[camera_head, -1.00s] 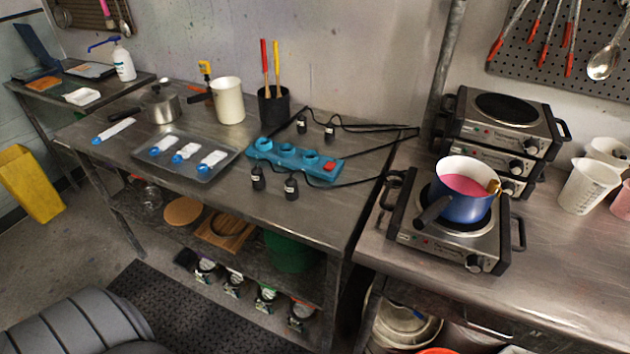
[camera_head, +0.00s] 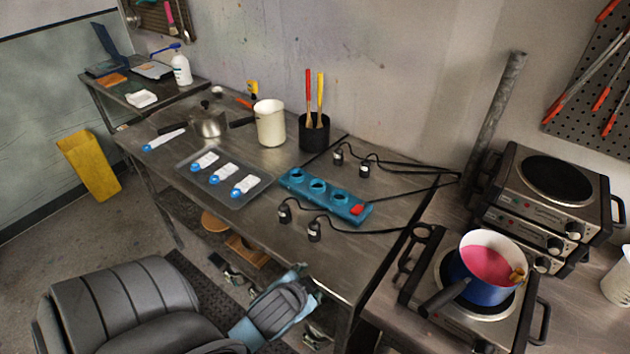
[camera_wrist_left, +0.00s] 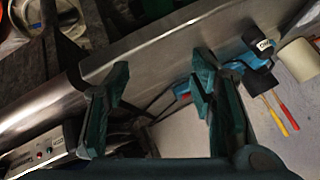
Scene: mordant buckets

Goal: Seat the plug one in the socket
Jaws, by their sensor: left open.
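The blue socket strip (camera_head: 325,195) lies on the left steel table, with round sockets in a row and a red switch at its right end. Several black plugs with white labels lie around it: two behind (camera_head: 338,157) (camera_head: 364,170) and two in front (camera_head: 284,213) (camera_head: 314,232). Their labels are too small to read in the head view. A labelled black plug (camera_wrist_left: 264,46) also shows in the left wrist view, right of the fingers; which one it is I cannot tell. My left gripper (camera_wrist_left: 160,75) is open and empty, its fingers apart. The strip is partly hidden behind the right finger there.
Black cables run from the plugs to the right. A tray (camera_head: 262,186) with several white packets, a white jug (camera_head: 270,124) and a black pot (camera_head: 313,133) with red and yellow handles stand near the strip. A hot plate (camera_head: 430,308) with a blue pan (camera_head: 487,270) is at right.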

